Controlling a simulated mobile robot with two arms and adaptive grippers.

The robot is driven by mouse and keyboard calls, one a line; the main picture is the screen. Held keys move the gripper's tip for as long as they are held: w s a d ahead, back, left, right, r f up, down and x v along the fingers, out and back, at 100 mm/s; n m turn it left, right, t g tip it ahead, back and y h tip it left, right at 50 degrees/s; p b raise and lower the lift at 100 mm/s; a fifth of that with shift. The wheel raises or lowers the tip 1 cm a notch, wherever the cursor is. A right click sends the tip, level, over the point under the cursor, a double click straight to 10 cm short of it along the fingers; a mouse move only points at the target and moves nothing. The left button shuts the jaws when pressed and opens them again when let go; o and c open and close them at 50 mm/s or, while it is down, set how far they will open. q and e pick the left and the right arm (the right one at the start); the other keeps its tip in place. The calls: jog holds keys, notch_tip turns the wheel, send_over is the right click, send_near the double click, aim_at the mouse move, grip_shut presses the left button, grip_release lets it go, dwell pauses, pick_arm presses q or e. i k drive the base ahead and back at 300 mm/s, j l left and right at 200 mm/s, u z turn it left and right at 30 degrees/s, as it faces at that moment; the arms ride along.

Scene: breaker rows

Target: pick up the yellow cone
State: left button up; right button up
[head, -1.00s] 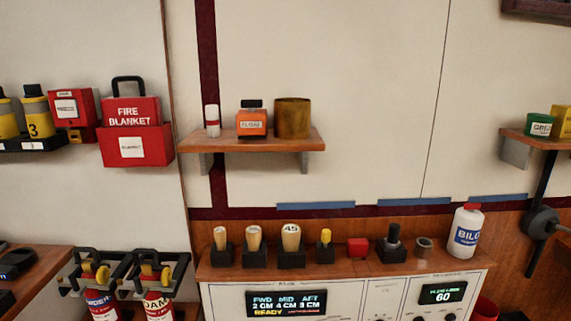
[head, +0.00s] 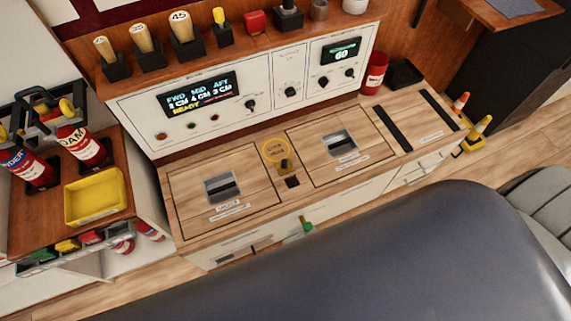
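A yellow cone (head: 480,127) with a pale band stands at the right of the head view, just past the right end of the wooden counter, low near the floor. An orange cone (head: 460,102) with a white band stands beside it, a little farther to the left. A small yellow thing shows around the yellow cone's foot, and I cannot tell if it is its base or a holder. Neither of my grippers is in view.
The wooden counter (head: 395,93) runs up toward the cones, with two dark slots near that end. A red tub (head: 374,72) and a black tray (head: 406,73) stand at its back. A large dark rounded surface fills the bottom. Bare floor (head: 525,140) shows right of the cones.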

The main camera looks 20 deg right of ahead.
aim_at(473, 137)
jog(key=z, duration=2.3)
jog(key=i+l+z, duration=0.35)
jog(key=i, duration=0.15)
jog(key=i+z, duration=0.35)
jog(key=i, duration=0.75)
jog(key=i+l+u, duration=0.15)
jog(key=i, duration=0.4)
jog(key=i+l, duration=0.1)
jog(key=i, duration=0.5)
jog(key=j+u, duration=0.05)
